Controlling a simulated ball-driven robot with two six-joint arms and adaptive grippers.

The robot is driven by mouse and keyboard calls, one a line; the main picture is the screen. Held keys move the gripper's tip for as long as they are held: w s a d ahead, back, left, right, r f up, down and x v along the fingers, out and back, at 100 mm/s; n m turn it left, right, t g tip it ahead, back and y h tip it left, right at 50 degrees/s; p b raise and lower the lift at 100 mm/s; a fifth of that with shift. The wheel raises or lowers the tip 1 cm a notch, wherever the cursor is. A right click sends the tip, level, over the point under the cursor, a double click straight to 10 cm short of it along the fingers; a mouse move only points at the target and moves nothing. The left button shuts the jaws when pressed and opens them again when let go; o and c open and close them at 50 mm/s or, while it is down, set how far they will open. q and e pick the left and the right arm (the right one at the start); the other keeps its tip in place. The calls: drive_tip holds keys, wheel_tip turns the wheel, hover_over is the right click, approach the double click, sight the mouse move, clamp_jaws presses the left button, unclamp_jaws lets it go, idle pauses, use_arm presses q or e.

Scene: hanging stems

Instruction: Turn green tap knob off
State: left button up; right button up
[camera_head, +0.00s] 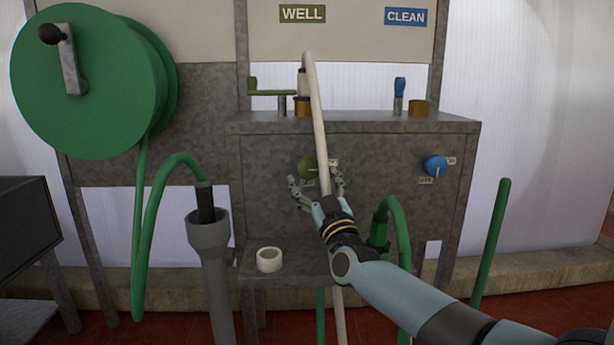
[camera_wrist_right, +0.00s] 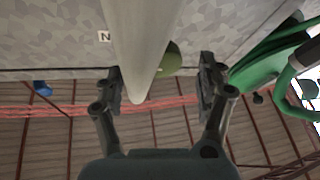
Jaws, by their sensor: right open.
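The green tap knob (camera_head: 306,168) is on the front of the grey metal panel, below the WELL sign. A pale pole (camera_head: 316,110) slants up in front of it and hides part of it. In the right wrist view the green knob (camera_wrist_right: 173,58) shows behind the pole (camera_wrist_right: 140,50), toward the right finger. My right gripper (camera_head: 315,184) is open just in front of and below the knob, with the pole passing between its spread fingers. The fingers look clear of the knob. My left gripper is not in view.
A blue knob (camera_head: 434,166) is further right on the panel (camera_head: 380,150). A white tape roll (camera_head: 269,259) sits on the low shelf. Green hoses (camera_head: 398,230) hang beside my right arm. A green reel (camera_head: 90,85) and a grey pipe (camera_head: 210,260) stand at left.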

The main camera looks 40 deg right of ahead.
sight(310, 174)
drive_tip(key=x, duration=0.3)
drive_tip(key=shift+w+d+b, duration=0.1)
drive_tip(key=shift+w+b, duration=0.25)
drive_tip(key=shift+b, duration=0.05)
drive_tip(key=shift+w+d+r, duration=0.1)
drive_tip(key=shift+w+r, duration=0.1)
drive_tip(key=shift+w, duration=0.05)
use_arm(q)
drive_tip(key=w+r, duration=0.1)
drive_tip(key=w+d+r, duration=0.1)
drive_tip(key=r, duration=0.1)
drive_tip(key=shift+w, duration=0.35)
use_arm(e)
drive_tip(key=shift+c, duration=0.4)
drive_tip(key=c, duration=1.1)
